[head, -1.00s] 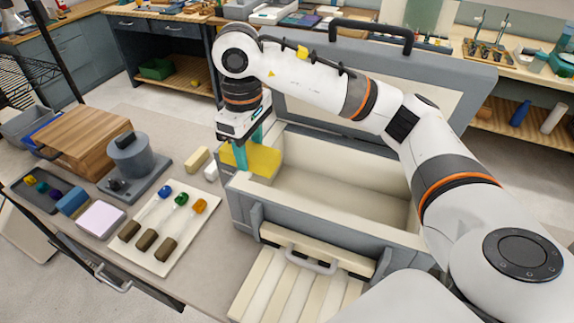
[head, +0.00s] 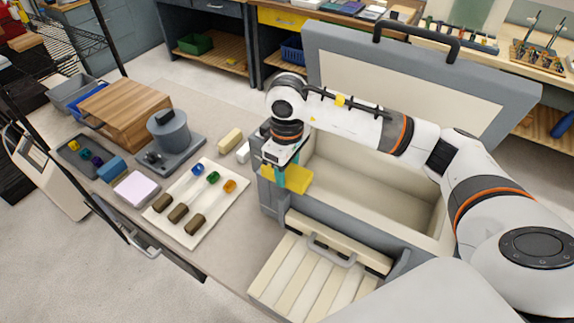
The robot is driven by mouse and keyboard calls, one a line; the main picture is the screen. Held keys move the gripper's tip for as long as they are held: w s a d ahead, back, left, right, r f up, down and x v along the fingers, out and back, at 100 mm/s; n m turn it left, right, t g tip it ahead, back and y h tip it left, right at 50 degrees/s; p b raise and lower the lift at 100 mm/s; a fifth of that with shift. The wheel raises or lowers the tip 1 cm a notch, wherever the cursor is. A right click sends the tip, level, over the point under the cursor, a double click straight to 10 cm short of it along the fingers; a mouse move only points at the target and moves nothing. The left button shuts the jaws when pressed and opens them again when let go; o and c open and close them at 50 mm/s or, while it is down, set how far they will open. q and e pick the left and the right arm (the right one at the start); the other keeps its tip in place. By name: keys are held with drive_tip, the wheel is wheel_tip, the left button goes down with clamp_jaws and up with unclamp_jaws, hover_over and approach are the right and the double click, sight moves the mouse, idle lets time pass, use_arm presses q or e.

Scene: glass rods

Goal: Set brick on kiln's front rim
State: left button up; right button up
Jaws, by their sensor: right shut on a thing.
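The kiln is a grey box with a cream lining (head: 385,185), and its lid (head: 420,80) stands open at the back. Its front rim (head: 345,213) runs along the near side. My right gripper (head: 281,180), with teal fingers, points down at the kiln's left end near the front corner. It is shut on the yellow brick (head: 298,180), a flat block partly hidden by the fingers. The brick is at about the front-left corner of the rim; I cannot tell whether it touches. My left gripper is not in view.
A slatted cream panel (head: 300,275) with a handle lies in front of the kiln. Left of the kiln are a tray (head: 215,220) of rods, a cream block (head: 230,140), a grey pot (head: 168,132) and a wooden box (head: 125,110).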

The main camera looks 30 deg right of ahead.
drive_tip(key=shift+f, duration=0.1)
drive_tip(key=o, duration=0.7)
drive_tip(key=shift+f, duration=0.1)
drive_tip(key=shift+c, duration=0.2)
drive_tip(key=o, duration=0.4)
drive_tip(key=shift+o, duration=0.2)
